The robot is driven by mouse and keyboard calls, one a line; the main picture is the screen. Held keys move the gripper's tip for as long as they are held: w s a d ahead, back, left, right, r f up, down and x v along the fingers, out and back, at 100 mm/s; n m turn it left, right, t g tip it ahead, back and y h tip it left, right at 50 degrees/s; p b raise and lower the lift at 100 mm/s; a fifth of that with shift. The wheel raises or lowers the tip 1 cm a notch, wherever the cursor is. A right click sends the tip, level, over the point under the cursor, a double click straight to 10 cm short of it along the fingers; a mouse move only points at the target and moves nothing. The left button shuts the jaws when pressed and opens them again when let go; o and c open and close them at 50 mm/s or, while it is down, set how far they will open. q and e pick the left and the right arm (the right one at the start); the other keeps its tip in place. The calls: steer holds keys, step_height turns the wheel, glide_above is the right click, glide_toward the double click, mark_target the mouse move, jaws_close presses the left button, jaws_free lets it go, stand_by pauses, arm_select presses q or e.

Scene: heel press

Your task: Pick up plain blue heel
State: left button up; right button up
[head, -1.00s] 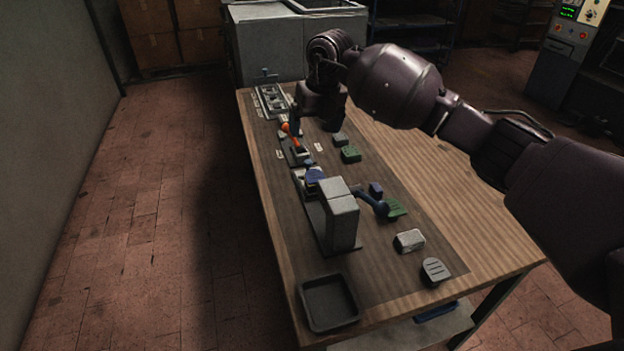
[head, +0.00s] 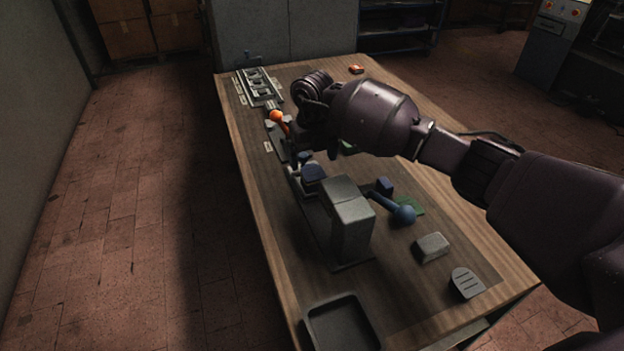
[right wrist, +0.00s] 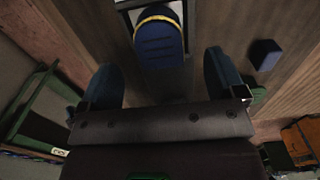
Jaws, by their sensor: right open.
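A small plain blue block (head: 385,186), which looks like the plain blue heel, sits on the table right of the grey press (head: 346,222). It also shows at the upper right in the right wrist view (right wrist: 265,54). A rounded dark blue piece (head: 314,174) lies beside the press; in the right wrist view (right wrist: 160,45) it has a yellow edge and lies in a light holder. My right gripper (right wrist: 163,84) is open and empty, with this rounded piece ahead between its fingers. In the head view my wrist hides most of the fingers. My left gripper is out of view.
A blue ball-ended lever (head: 404,215) sticks out from the press over a green piece (head: 416,203). A grey block (head: 432,246), a slotted grey piece (head: 466,283) and a black tray (head: 350,306) are nearer.

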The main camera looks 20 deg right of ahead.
mark_target(313, 172)
steer(key=shift+s+a+f+b, duration=0.1)
steer(key=shift+f+b, duration=0.15)
steer(key=shift+f, duration=1.05)
steer(key=shift+s+f+b, duration=0.1)
steer(key=shift+f+b, duration=0.1)
steer(key=shift+f, duration=1.1)
steer(key=shift+r, duration=0.1)
steer(key=shift+c, duration=0.5)
steer(key=c, duration=1)
